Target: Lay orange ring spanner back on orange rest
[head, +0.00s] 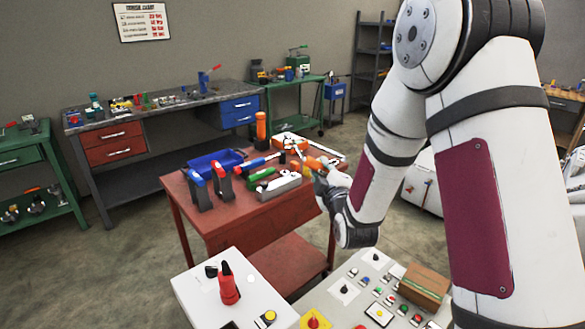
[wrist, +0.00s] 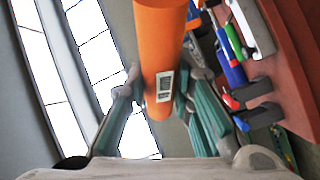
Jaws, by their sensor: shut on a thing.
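My gripper (head: 322,172) is over the right end of the red table in the head view. In the wrist view my gripper (wrist: 157,96) is shut around a thick orange handle with a pale label, which I take for the orange ring spanner (wrist: 160,40). The spanner (head: 315,163) shows in the head view as an orange piece pointing left from the fingers. Its ring end cannot be made out. An orange and white thing (head: 289,141) lies at the table's back right; I cannot tell whether it is the orange rest.
The red table (head: 240,213) also bears a blue tray (head: 213,162), two dark stands with blue and red tops (head: 199,190), a green tool (head: 261,174), a grey block (head: 280,187) and an upright orange cylinder (head: 261,128). A control panel (head: 350,290) stands in front.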

